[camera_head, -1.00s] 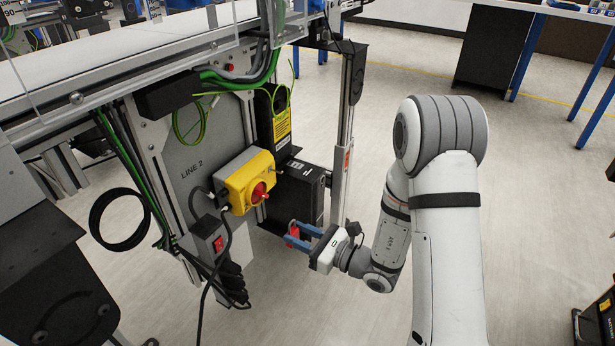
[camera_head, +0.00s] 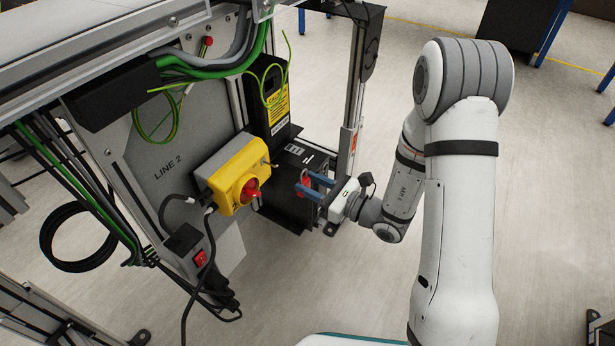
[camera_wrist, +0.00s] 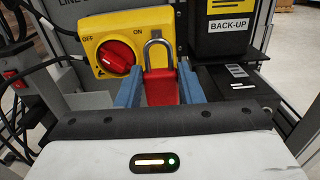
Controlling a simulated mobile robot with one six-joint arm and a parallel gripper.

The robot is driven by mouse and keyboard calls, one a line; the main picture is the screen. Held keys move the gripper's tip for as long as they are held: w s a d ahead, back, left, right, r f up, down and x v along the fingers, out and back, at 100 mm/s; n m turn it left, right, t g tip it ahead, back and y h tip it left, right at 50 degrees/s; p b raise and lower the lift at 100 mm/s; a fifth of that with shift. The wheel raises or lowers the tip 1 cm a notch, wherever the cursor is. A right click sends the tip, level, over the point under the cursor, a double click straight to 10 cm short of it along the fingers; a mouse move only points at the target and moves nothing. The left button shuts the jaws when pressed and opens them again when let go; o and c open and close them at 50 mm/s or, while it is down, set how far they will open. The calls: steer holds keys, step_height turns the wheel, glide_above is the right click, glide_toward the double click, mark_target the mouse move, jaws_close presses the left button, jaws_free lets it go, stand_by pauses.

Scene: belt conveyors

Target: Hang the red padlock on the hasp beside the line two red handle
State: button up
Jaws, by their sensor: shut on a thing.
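My gripper (camera_head: 312,190) has blue fingers, shut on the red padlock (camera_wrist: 161,88). The padlock is upright with its silver shackle pointing up; in the head view it shows as a small red patch (camera_head: 305,181) between the fingers. The red handle (camera_head: 250,190) sits on a yellow switch box (camera_head: 228,172) on the LINE 2 panel. In the wrist view, the handle (camera_wrist: 116,57) is left of the shackle and lies between the OFF and ON marks. The padlock is held in front of the box's right side, apart from it in the head view.
A black box labelled BACK-UP (camera_wrist: 228,30) stands right of the switch box. A small red rocker switch (camera_head: 200,258) and hanging black cables are at lower left. A metal post (camera_head: 350,120) rises behind my gripper. Open floor lies to the right.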

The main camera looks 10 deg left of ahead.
steer(key=shift+a, duration=0.1)
steer(key=shift+a, duration=0.2)
steer(key=shift+a, duration=0.15)
steer(key=shift+f+x, duration=0.15)
steer(key=shift+x, duration=1.7)
steer(key=shift+f+x, duration=0.2)
steer(key=shift+x, duration=1.7)
steer(key=shift+w+a+f+b, duration=0.3)
steer(key=shift+a+f+b, duration=0.25)
steer(key=shift+a, duration=0.1)
steer(key=o, duration=1.2)
steer(key=shift+c, duration=0.2)
steer(key=shift+s, duration=0.1)
